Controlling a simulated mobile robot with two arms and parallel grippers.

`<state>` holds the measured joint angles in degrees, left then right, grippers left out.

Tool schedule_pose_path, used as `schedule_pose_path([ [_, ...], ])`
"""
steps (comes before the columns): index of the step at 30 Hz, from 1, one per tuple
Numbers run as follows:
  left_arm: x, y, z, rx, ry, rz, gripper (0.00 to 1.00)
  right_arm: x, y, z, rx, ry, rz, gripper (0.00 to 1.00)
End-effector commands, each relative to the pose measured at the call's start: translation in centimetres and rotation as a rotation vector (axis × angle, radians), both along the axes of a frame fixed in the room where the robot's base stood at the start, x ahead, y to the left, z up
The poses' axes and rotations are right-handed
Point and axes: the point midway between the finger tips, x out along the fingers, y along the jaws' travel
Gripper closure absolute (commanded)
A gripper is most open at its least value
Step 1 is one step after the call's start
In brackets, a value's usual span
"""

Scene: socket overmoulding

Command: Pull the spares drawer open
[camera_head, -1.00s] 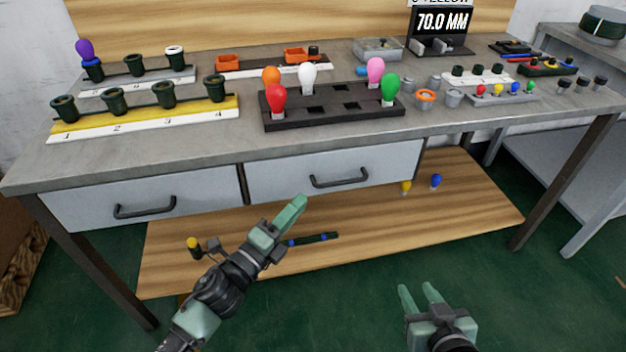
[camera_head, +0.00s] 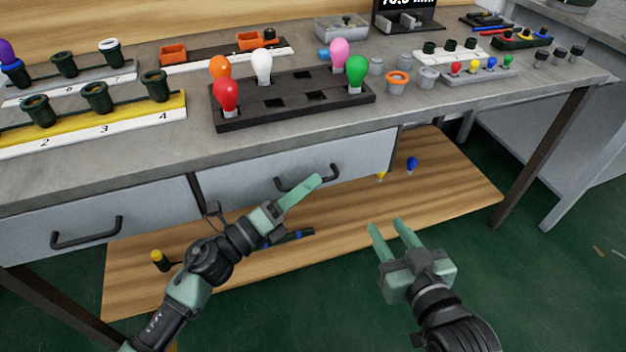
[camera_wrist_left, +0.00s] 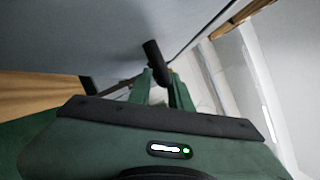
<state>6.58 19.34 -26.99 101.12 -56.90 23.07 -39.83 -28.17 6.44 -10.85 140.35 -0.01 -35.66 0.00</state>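Two grey drawers sit under the bench top, and no label on either is readable. The left drawer (camera_head: 150,222) and the right drawer (camera_head: 235,188) both look shut. The right drawer has a dark bar handle (camera_head: 292,183). My left gripper (camera_head: 318,180) is in front of this handle and hides part of it. In the left wrist view the handle (camera_wrist_left: 153,52) shows just beyond and between the spread fingers (camera_wrist_left: 160,78); I cannot tell whether they touch it. My right gripper (camera_head: 385,224) is open and empty, away from the drawers.
The grey bench top (camera_head: 300,140) carries a black bulb stand (camera_head: 300,108), a yellow socket rack (camera_head: 100,128) and small parts. Below is a wooden shelf (camera_head: 340,222) with a few small items. The floor in front is clear.

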Motion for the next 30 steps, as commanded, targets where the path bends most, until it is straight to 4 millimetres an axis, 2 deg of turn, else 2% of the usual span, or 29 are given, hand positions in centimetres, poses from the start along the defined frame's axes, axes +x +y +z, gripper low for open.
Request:
schedule_pose_path([
  [4,0.81,-1.09,0.29,0.000,0.001,-0.001,0.80,0.04,0.02,0.07,0.001,-0.004,0.000,0.64],
  [13,1.04,-1.34,0.34,-0.001,0.001,0.001,0.80,0.05,0.01,0.10,0.001,-0.006,0.000,0.64],
  [14,1.04,-1.34,0.34,-0.001,0.001,0.001,0.83,0.05,0.01,0.09,0.001,-0.006,0.000,0.64],
  [15,1.04,-1.34,0.34,0.000,0.001,0.000,0.94,0.05,0.00,0.09,0.001,-0.006,0.000,0.64],
  [16,1.03,-1.33,0.35,0.000,0.001,0.000,1.00,0.05,0.00,0.09,0.001,-0.006,0.000,0.64],
  [30,1.02,-1.31,0.31,0.000,0.001,0.000,1.00,0.05,0.01,0.08,0.001,-0.005,0.000,0.64],
])
